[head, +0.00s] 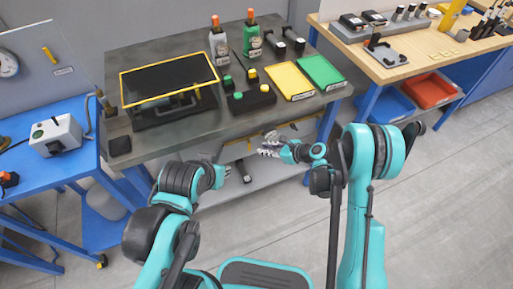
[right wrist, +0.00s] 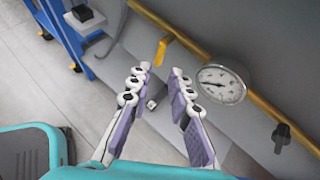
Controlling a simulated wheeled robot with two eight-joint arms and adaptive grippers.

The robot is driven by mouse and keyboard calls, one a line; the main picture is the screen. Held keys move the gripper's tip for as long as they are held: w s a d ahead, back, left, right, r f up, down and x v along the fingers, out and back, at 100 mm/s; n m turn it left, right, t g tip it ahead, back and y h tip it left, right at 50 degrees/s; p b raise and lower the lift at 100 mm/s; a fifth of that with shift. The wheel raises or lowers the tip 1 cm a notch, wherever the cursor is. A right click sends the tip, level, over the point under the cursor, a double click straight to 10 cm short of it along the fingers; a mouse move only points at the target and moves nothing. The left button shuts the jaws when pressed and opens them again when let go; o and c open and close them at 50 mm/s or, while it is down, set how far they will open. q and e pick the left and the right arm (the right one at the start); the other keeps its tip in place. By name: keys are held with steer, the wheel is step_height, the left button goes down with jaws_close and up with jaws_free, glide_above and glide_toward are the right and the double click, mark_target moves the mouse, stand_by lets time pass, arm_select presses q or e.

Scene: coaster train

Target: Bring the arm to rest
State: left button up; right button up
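My right arm (head: 365,170) is teal and black, bent at the right, and reaches in to the left. Its gripper (head: 268,145) is in front of the grey workbench's near edge. In the right wrist view the right gripper (right wrist: 160,72) shows two fingers with purple pads, spread apart with nothing between them. My left arm (head: 175,190) is folded at the left. Its wrist end (head: 218,176) is near the bench's front edge, and its fingers cannot be made out.
The grey workbench (head: 165,148) carries a black yellow-edged panel (head: 168,78), two bottles, a black box with buttons (head: 250,100), and yellow (head: 290,80) and green (head: 321,72) plates. A blue table (head: 25,180) stands left, a wooden one (head: 400,65) right. A round gauge (right wrist: 220,84) shows beyond the right fingers. Floor at lower right is clear.

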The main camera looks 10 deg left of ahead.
steer(key=shift+v, duration=1.2)
steer(key=s+d+r+n+t+h, duration=0.1)
steer(key=s+d+r+n+h, duration=0.15)
steer(key=d+r+n, duration=0.4)
steer(key=s+d+r+n+h, duration=0.2)
steer(key=s+d+r+n, duration=0.15)
steer(key=r, duration=0.55)
steer(key=s+d+r+n+h, duration=0.2)
steer(key=s+d+n+h, duration=0.1)
steer(key=s+d+n, duration=0.3)
steer(key=s+d+r+n+t+h, duration=0.1)
steer(key=s+d+r+n+h, duration=0.1)
steer(key=s+d+n, duration=0.4)
steer(key=s+d+h, duration=0.1)
steer(key=s+d, duration=0.1)
steer(key=s, duration=0.3)
steer(key=shift+s+r+t, duration=0.3)
steer(key=shift+s+r, duration=0.05)
